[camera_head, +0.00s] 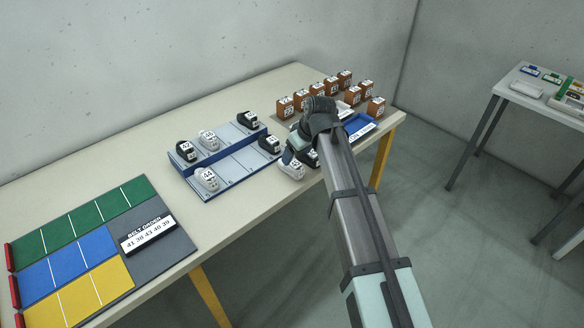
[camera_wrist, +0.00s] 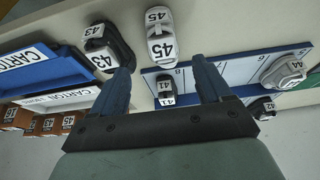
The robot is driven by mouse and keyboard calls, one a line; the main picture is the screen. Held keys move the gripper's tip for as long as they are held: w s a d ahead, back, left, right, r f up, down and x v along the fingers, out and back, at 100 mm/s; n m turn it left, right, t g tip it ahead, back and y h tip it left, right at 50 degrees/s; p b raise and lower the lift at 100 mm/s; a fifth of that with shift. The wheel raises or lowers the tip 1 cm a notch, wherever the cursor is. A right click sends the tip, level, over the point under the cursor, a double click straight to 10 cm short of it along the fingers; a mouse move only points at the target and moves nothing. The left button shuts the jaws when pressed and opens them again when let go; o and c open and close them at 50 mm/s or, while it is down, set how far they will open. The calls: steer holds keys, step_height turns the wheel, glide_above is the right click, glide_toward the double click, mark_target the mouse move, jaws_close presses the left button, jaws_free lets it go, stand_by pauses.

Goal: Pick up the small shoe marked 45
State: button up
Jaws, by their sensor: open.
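The small white shoe marked 45 (camera_wrist: 160,36) stands on the bare table in the wrist view, just beyond the fingertips and roughly centred between them. In the head view a white shoe (camera_head: 292,171) at the table's front edge, right of the blue rack, appears to be the same one. My gripper (camera_wrist: 160,67) is open with nothing held; its two blue fingers are spread apart.
A black shoe marked 43 (camera_wrist: 106,48) stands close beside shoe 45. The rack (camera_wrist: 222,66) holds several shoes, including a black one marked 41 (camera_wrist: 165,91) and a white one marked 44 (camera_wrist: 284,72). A blue carton tray (camera_wrist: 45,65) and brown boxes (camera_wrist: 48,124) are on the other side.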

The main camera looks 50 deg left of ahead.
mark_target(290, 166)
steer(key=shift+s+a+x, duration=0.15)
steer(key=shift+x, duration=1.3)
steer(key=shift+s+a+x, duration=0.15)
steer(key=shift+x, duration=1.3)
steer(key=shift+r, duration=0.2)
steer(key=c, duration=1.1)
